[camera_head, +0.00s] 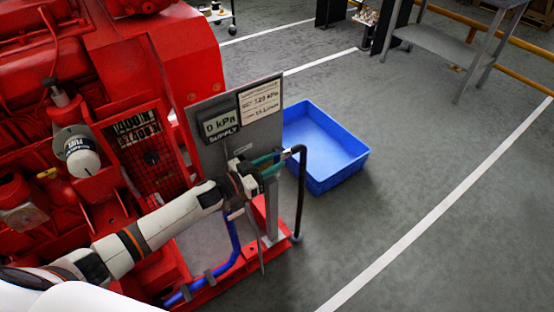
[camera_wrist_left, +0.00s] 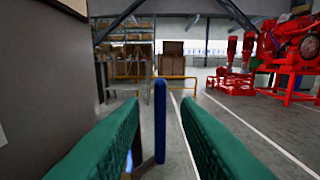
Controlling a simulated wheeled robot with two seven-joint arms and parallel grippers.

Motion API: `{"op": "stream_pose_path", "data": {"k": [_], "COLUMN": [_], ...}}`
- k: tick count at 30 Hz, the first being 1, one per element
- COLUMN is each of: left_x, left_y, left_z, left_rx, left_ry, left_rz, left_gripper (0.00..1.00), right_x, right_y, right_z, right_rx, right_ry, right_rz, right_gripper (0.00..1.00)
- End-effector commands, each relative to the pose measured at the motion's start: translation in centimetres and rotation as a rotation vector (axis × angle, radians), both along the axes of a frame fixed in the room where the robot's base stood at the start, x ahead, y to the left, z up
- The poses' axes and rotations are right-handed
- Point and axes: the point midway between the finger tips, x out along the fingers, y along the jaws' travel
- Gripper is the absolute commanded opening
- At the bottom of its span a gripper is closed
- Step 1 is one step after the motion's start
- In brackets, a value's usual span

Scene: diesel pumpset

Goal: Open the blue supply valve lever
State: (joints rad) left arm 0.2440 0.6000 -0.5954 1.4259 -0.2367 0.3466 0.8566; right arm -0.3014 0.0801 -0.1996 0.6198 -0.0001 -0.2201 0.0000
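The blue lever (camera_wrist_left: 160,125) stands upright between the two green fingers of my left gripper (camera_wrist_left: 160,112) in the left wrist view. A gap shows on each side of it, so the fingers are open and not closed on it. In the head view my left gripper (camera_head: 272,162) is in front of the panel's lower right side, and I cannot make out the lever there. A display (camera_head: 220,125) on the grey panel (camera_head: 202,158) reads 0 kPa, SUPPLY. A placard (camera_head: 260,100) beside it appears to read 120 kPa. My right gripper is not in view.
A black pipe (camera_head: 301,195) bends down just right of the gripper. A blue pipe (camera_head: 235,240) runs below my left arm. The red engine (camera_head: 110,75) fills the left. A blue crate (camera_head: 345,178) lies on the floor behind. The floor at right is clear.

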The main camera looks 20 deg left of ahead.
Motion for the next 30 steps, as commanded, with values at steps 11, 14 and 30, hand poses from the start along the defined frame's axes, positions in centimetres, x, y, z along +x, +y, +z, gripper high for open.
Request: {"op": "stream_pose_path", "data": {"k": [11,14,30], "left_x": [1.53,1.51,1.49], "left_y": [-1.22,-1.20,-1.01], "left_z": [-0.02,-0.03,0.04], "left_rx": [0.001,0.001,0.005], "left_ry": [0.000,0.000,0.003], "left_rz": [0.000,0.000,0.000], "left_gripper": [0.29,0.29,0.00], "right_x": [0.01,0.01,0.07], "right_y": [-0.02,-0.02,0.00], "right_z": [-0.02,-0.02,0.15], "right_rx": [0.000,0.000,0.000], "right_ry": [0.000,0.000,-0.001], "right_rz": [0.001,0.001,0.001], "right_gripper": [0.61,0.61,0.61]}}
